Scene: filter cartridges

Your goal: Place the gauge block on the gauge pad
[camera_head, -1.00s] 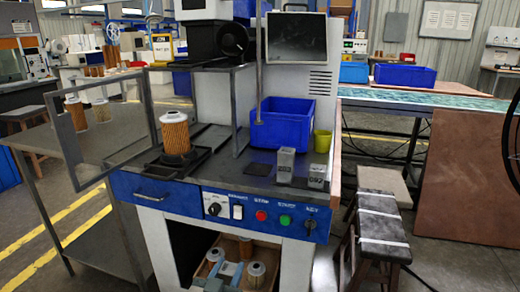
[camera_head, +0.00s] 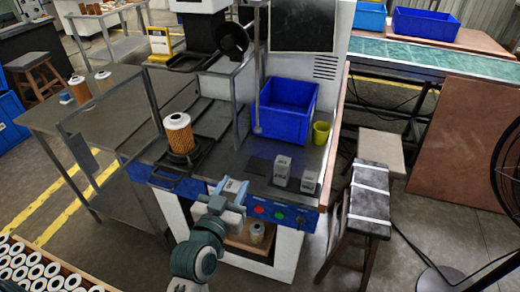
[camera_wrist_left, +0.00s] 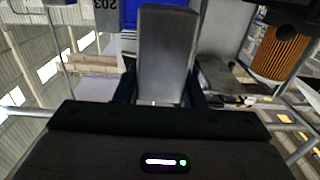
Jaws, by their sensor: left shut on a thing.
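My left gripper (camera_head: 230,190) is in front of the bench's front panel, in the lower middle of the head view. It is shut on a plain grey block, which I take to be the gauge block (camera_wrist_left: 165,50); in the left wrist view the block stands out between the two fingers. In the head view it is small and partly hidden by the gripper. A flat dark square, likely the gauge pad (camera_head: 258,165), lies bare on the bench top, beyond and right of the gripper. My right gripper is not in view.
A taller grey block (camera_head: 282,170) and a shorter one (camera_head: 309,181) stand right of the dark square. Behind are a blue bin (camera_head: 288,110) and a yellow cup (camera_head: 321,133). An orange filter cartridge (camera_head: 179,135) stands in a black fixture left. A stool (camera_head: 368,185) is right.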

